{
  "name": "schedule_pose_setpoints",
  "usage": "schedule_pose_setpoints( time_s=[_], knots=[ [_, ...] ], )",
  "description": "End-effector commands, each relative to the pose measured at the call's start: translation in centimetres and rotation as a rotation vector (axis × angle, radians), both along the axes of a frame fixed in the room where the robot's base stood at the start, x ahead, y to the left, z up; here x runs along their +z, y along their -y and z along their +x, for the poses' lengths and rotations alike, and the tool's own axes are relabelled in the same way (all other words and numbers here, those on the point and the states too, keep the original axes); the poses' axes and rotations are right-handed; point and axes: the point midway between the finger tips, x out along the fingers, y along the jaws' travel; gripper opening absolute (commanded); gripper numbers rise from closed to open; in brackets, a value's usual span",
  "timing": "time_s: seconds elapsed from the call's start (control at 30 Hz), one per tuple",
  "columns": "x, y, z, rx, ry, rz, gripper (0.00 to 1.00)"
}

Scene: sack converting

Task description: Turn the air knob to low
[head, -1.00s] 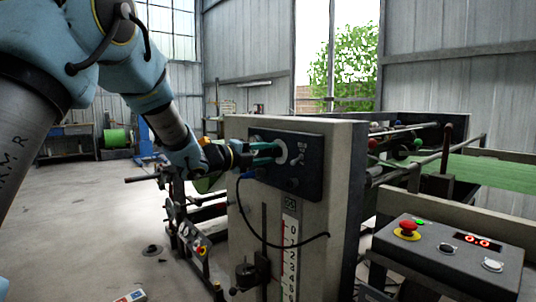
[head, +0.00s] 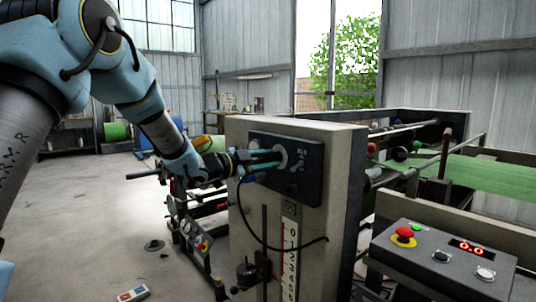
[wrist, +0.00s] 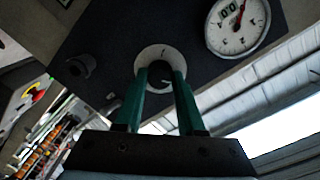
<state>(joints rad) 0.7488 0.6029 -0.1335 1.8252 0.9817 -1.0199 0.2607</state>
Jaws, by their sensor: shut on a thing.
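The air knob (wrist: 160,73) is a small dark round knob on a pale disc in the wrist view, with a light mark on its face. My gripper (wrist: 161,76) has its two green fingers on either side of the knob, shut on it. In the head view my gripper (head: 281,159) reaches from the left to the dark control panel (head: 312,183) on the machine's beige cabinet. The knob is mostly hidden there behind the fingers, and I cannot read its setting.
A round gauge (wrist: 238,25) with a red needle sits beside the knob. A second dark control (wrist: 78,66) stands out on the panel's other side. A cable (head: 262,240) hangs below the panel. A console (head: 440,262) with a red button stands at right. Floor at left is largely clear.

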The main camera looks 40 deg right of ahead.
Motion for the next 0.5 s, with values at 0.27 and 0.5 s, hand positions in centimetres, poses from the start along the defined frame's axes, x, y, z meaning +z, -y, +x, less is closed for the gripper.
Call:
schedule_pose_setpoints(
  time_s=[0.27, 0.5],
  knots=[
    [0.17, -0.09, 0.12, 0.003, -0.264, 0.018, 0.0],
    [0.13, -0.06, 0.05, 0.002, -0.493, 0.031, 0.0]
  ],
)
